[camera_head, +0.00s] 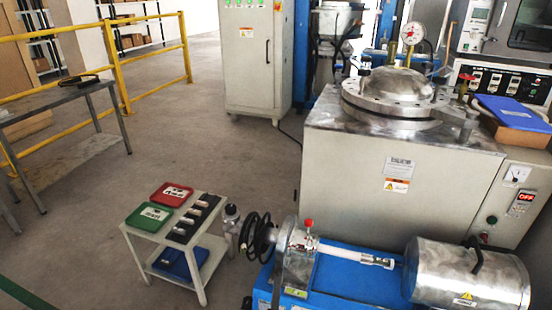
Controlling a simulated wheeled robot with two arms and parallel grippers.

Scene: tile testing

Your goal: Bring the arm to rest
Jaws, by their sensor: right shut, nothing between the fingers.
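I can make out neither of my grippers nor any part of my arms in the head view.
A small white cart (148,249) carries a red tray (172,190), a green tray (147,214) and a dark strip holding small pieces. A blue bench machine (345,291) with a metal cylinder (466,275) stands at front right. Yellow railing (119,70) runs left; open floor lies between.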

